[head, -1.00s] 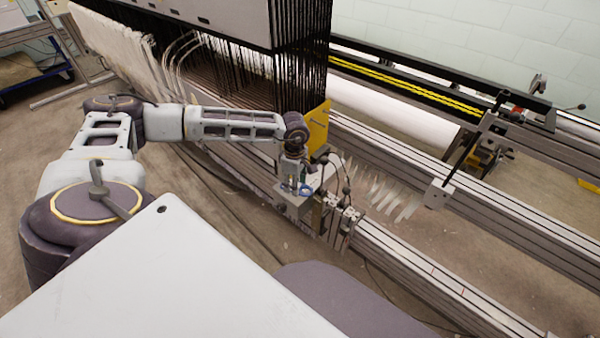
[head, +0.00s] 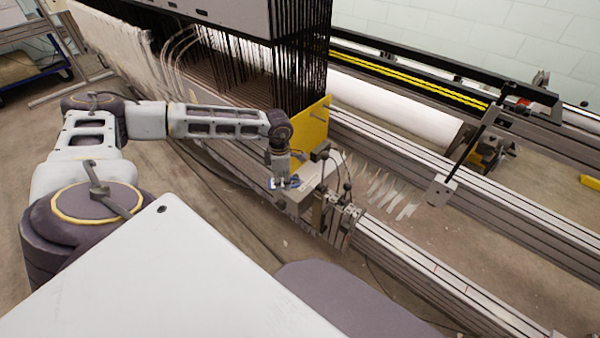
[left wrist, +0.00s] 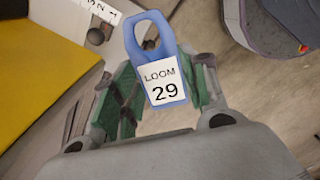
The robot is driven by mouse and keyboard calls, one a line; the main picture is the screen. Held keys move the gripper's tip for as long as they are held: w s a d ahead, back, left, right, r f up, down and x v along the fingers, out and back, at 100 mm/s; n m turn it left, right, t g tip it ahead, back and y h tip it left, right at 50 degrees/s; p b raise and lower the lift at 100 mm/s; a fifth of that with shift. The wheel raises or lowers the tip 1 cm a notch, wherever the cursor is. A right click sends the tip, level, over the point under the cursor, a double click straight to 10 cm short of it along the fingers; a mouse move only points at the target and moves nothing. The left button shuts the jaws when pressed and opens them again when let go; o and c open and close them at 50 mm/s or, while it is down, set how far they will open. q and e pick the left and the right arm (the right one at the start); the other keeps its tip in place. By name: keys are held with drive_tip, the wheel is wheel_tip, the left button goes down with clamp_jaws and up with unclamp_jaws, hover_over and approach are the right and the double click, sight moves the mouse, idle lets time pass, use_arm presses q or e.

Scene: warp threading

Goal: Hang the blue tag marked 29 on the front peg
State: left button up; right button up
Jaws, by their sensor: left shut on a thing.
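The blue tag (left wrist: 152,55) has a loop at its top and a white label reading "LOOM 29" that faces the left wrist camera. It also shows small in the head view as a blue patch (head: 275,184). My left gripper (left wrist: 162,92) is shut on it between green-lined fingers. In the head view, the left gripper (head: 284,182) is in front of the yellow plate (head: 315,128) at the loom's near end, apart from it. Short pin-like details show by this plate, but I cannot tell which is the front peg. My right gripper is not in view.
A grey block with clamps and dark-knobbed levers (head: 338,212) stands on the rail just right of my left gripper. Black heddles (head: 300,70) hang behind. Thin pale strips (head: 385,188) fan out to the right. Bare floor lies left of the rail.

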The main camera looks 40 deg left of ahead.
use_arm(q)
drive_tip(key=shift+w, duration=0.1)
drive_tip(key=shift+w+b, duration=1.15)
drive_tip(key=shift+w, duration=7.8)
wheel_tip(320, 180, down, 7)
drive_tip(key=shift+b, duration=0.55)
drive_tip(key=shift+f, duration=0.5)
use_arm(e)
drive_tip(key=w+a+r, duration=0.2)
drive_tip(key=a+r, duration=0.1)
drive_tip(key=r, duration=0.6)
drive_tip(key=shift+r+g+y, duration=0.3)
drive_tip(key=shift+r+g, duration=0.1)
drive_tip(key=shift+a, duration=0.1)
